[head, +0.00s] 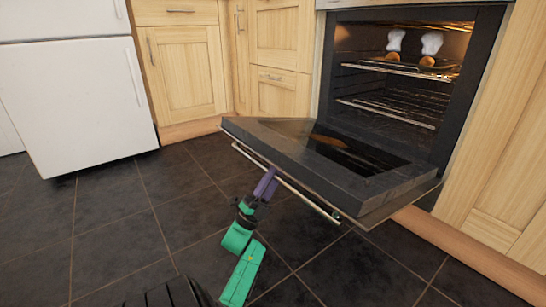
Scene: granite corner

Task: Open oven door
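The oven (404,95) is built into the cabinets at the upper right. Its dark door (310,160) is hinged at the bottom and swung far down, sloping out towards me, with the oven inside exposed. A metal handle bar (310,200) runs along the door's outer edge. My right gripper (268,174), with purple fingers on a green arm, is at the handle's left part. Its fingertips meet or overlap the bar. The fingers are close together, but whether they are closed around the bar is unclear. My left gripper is not in view.
Inside the oven, brown food pieces (427,61) and white objects (432,43) are on the upper wire rack (400,68). Wooden cabinets (185,70) and a white fridge (75,100) stand at the left. The dark tiled floor (110,220) is clear at left and front.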

